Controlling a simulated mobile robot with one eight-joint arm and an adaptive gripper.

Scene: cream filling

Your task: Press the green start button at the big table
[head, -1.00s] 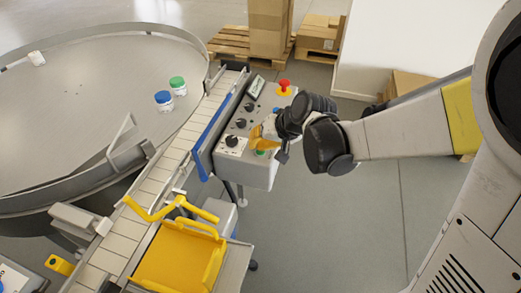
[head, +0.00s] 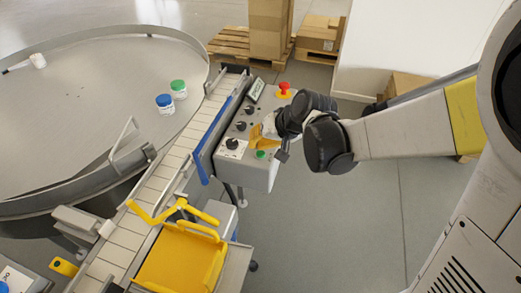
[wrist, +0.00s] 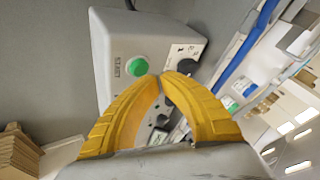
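The green start button (head: 260,154) is on the sloped face of the grey control box (head: 262,176) beside the big round table (head: 95,105). In the wrist view the green button (wrist: 138,67) sits next to the label "START", just beyond and left of my fingertips. My gripper (head: 257,134) has yellow fingers, with tips meeting (wrist: 161,76) and nothing seen between them. In the head view the fingers are over the box face, slightly above the button in the picture. The button is uncovered, and the fingertips appear apart from it.
A red emergency knob (head: 284,88) and several black dials share the box. A conveyor (head: 150,190) with a blue rail (head: 213,140) runs alongside. Blue-capped (head: 165,104) and green-capped (head: 179,89) jars stand on the round table. Boxes on pallets (head: 232,44) are behind.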

